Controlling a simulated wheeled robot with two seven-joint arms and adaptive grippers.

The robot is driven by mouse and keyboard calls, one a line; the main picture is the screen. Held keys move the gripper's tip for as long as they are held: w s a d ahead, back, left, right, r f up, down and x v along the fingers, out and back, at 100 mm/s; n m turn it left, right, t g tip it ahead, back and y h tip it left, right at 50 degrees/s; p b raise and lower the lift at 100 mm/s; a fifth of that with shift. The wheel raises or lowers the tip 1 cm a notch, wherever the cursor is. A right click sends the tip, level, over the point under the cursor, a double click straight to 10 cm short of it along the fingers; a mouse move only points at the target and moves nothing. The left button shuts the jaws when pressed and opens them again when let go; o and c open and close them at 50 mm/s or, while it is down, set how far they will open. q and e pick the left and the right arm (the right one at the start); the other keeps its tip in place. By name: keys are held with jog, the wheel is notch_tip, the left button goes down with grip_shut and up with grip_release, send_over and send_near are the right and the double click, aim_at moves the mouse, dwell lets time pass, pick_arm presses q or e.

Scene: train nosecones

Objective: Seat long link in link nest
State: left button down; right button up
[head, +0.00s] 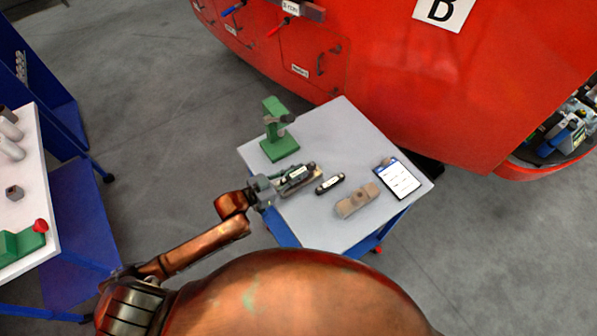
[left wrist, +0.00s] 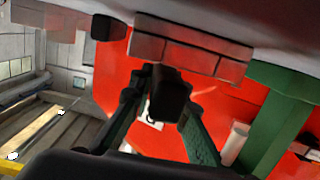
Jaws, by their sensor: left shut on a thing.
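My left gripper (head: 276,183) is at the left edge of the table, shut on a dark piece. In the left wrist view its two fingers close on the blocky dark end (left wrist: 170,95) of that piece. In the head view a dark long link with a white label (head: 298,172) runs from the fingers over a pale link nest (head: 298,186). I cannot tell whether the link lies fully down in the nest. Its near end is hidden by the fingers. My right gripper is not in view.
A second dark labelled piece (head: 330,184) lies right of the nest, with a beige block (head: 357,200) and a clipboard (head: 399,178) beyond it. A green stand (head: 279,148) rises behind. The front of the grey table (head: 345,230) is clear. A red train nose (head: 400,75) stands behind.

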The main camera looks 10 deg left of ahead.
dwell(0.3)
pick_arm(q)
jog(key=shift+r, duration=0.1)
dwell(0.8)
jog(key=shift+p, duration=0.5)
jog(key=shift+f+b, duration=0.3)
jog(key=shift+f, duration=0.15)
jog(key=shift+f+b, duration=0.45)
jog(key=shift+f, duration=0.4)
jog(key=c, duration=1.8)
grip_release()
jog(key=shift+f, duration=0.1)
jog(key=shift+o, duration=0.2)
